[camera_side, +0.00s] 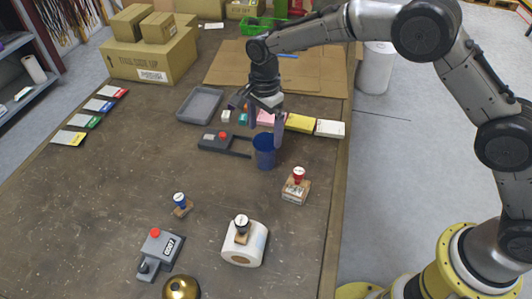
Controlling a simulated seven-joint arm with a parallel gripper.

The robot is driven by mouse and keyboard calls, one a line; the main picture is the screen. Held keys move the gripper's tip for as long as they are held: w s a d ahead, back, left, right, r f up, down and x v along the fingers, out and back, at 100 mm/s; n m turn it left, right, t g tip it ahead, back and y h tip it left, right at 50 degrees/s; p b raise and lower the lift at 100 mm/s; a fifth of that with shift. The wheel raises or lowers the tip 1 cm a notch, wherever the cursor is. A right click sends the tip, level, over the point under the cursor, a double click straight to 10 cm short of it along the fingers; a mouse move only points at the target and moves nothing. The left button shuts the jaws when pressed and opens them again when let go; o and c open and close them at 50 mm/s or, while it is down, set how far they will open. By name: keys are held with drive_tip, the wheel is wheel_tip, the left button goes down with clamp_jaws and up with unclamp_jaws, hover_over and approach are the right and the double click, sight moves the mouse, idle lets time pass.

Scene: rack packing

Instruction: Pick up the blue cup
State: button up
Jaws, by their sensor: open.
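The blue cup (264,155) stands upright on the brown table, right of the middle of the side view. My gripper (265,124) points down above and around the cup's far rim. Its fingers are spread, one to the left and one coming down by the cup's right rim. The gripper is open and holds nothing that I can see. I cannot tell whether the right finger is inside or outside the rim, or touching it.
Colored boxes (299,123) line up behind. A grey tray (200,104) and cardboard boxes (150,55) lie further back. The left-middle table is clear.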

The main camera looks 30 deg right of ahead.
sight(266, 144)
drive_tip(key=shift+d+f, duration=0.15)
drive_tip(key=shift+f, duration=2.75)
drive_tip(key=c, duration=1.1)
drive_tip(key=shift+r, duration=0.15)
